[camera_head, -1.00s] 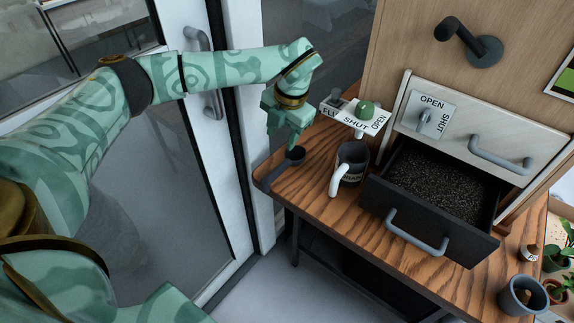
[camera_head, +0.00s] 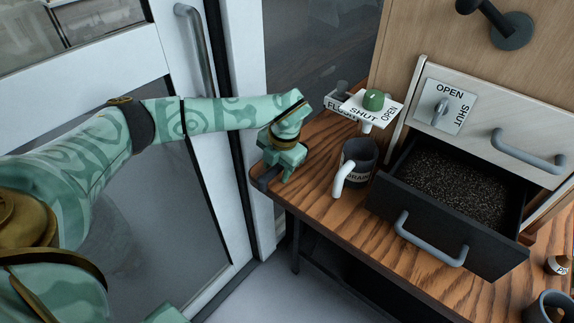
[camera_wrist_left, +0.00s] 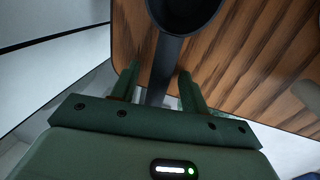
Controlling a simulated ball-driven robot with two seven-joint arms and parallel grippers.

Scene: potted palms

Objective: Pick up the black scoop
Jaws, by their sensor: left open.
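The black scoop (camera_head: 264,180) lies at the left end of the wooden table, mostly hidden behind my left gripper (camera_head: 278,175) in the head view. In the left wrist view the scoop's round bowl (camera_wrist_left: 186,14) is at the top, and its dark handle (camera_wrist_left: 161,70) runs down between the two green fingers. My left gripper (camera_wrist_left: 159,77) is open, with one finger on each side of the handle. My right gripper is in neither view.
A dark mug (camera_head: 361,152) with a white handle stands close right of the gripper. Behind it is a sign with a green knob (camera_head: 373,99). An open dark drawer (camera_head: 425,218) of black grains juts out farther right. A glass door (camera_head: 90,180) stands to the left.

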